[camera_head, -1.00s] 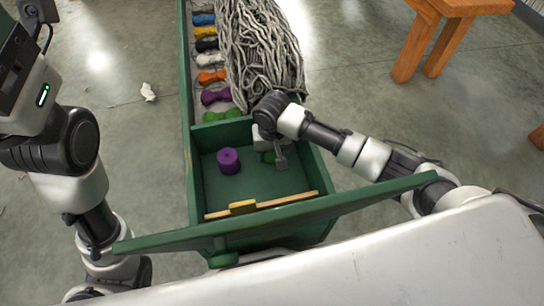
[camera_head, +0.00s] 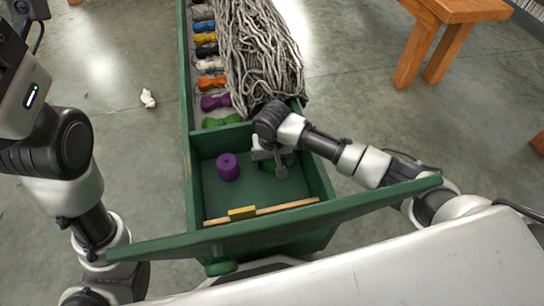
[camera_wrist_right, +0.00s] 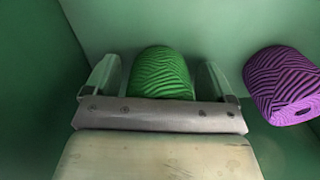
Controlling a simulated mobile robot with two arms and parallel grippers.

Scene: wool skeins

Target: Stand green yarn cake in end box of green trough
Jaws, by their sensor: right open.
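The green yarn cake (camera_wrist_right: 160,74) is in the end box of the green trough (camera_head: 188,180). In the right wrist view it sits between the two fingers of my right gripper (camera_wrist_right: 158,78), and the fingers stand apart on either side of it. In the head view my right gripper (camera_head: 277,168) reaches down into the box's right side and hides most of the green cake (camera_head: 288,160). Whether the cake stands or lies is hard to tell. My left arm is at the far left of the head view, and its fingers are not visible.
A purple yarn cake (camera_head: 228,168) stands in the same box, left of my gripper. A wooden strip with a yellow block (camera_head: 242,212) spans the near end. Beyond the divider lie several coloured skeins (camera_head: 214,102) and a heap of grey wool (camera_head: 258,55).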

